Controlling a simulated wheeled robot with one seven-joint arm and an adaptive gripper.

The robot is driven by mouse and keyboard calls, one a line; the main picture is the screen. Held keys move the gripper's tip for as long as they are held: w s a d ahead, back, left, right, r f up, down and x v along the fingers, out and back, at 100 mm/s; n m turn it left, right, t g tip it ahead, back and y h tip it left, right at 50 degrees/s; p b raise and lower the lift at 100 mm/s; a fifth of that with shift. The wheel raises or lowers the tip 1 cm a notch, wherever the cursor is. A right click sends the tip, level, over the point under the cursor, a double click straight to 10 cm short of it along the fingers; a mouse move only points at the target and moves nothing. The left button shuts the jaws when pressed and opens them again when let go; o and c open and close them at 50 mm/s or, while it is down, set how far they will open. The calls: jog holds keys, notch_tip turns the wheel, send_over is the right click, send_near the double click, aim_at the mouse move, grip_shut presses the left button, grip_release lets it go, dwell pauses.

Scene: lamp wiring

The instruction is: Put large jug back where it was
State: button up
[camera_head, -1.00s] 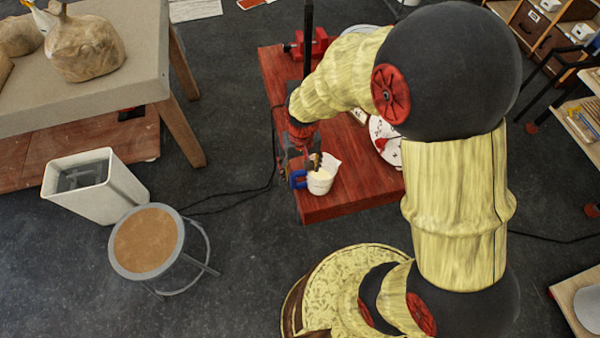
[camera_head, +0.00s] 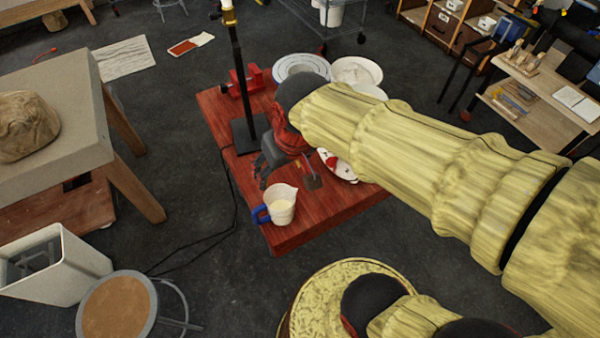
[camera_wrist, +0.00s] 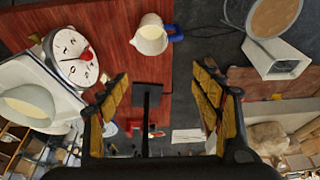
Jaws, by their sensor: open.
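The large jug (camera_head: 283,207) is a white, cream-coloured jug with a blue handle, standing upright near the front corner of the red wooden table (camera_head: 300,236). It also shows near the top of the wrist view (camera_wrist: 152,38), with its blue handle to the right. My gripper (camera_head: 288,182) is open and empty, above the table and behind the jug in the head view, apart from it. In the wrist view my gripper's yellow-padded fingers (camera_wrist: 163,85) are spread wide with nothing between them but the background.
A black lamp stand (camera_head: 238,75) rises close left of my gripper. A white dial scale (camera_wrist: 75,58) is on the table, partly hidden by my arm in the head view. Plates (camera_head: 302,66) and a red vise (camera_head: 243,80) are at the back. A stool (camera_head: 117,305) stands at front left.

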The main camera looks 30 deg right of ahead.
jog(key=s+d+r+t, duration=0.1)
jog(key=s+d+r, duration=0.1)
jog(key=s+r, duration=0.2)
jog(key=shift+s+r+t, duration=0.3)
jog(key=shift+s+t, duration=0.1)
jog(key=shift+s, duration=0.75)
notch_tip(320, 180, down, 4)
jog(key=b, duration=0.4)
jog(key=shift+f+b, duration=0.25)
jog(key=shift+b, duration=0.05)
